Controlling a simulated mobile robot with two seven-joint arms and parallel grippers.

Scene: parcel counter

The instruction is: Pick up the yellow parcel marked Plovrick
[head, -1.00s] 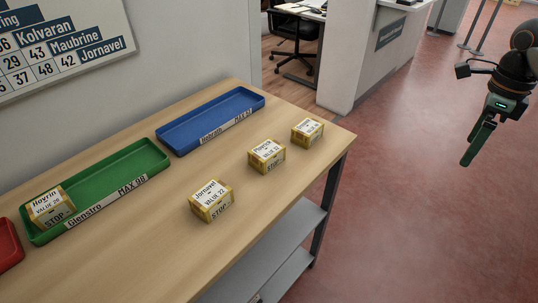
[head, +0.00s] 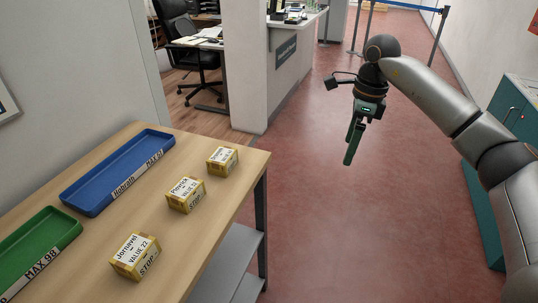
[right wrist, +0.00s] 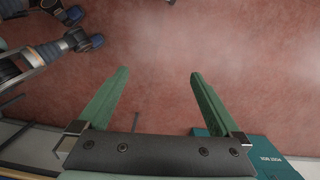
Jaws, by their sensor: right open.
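The yellow parcel marked Plovrick (head: 186,195) sits on the wooden table, the middle one in a row of three yellow parcels. Its label also reads a value and STOP. My right gripper (head: 350,155) hangs over the red floor to the right of the table, well apart from the parcel. In the right wrist view its two green fingers (right wrist: 155,85) are spread apart with only floor between them. My left gripper is not in the head view.
The Jornavel parcel (head: 135,256) lies nearer, and another yellow parcel (head: 222,161) lies farther back. The table's right edge (head: 262,165) borders open floor.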

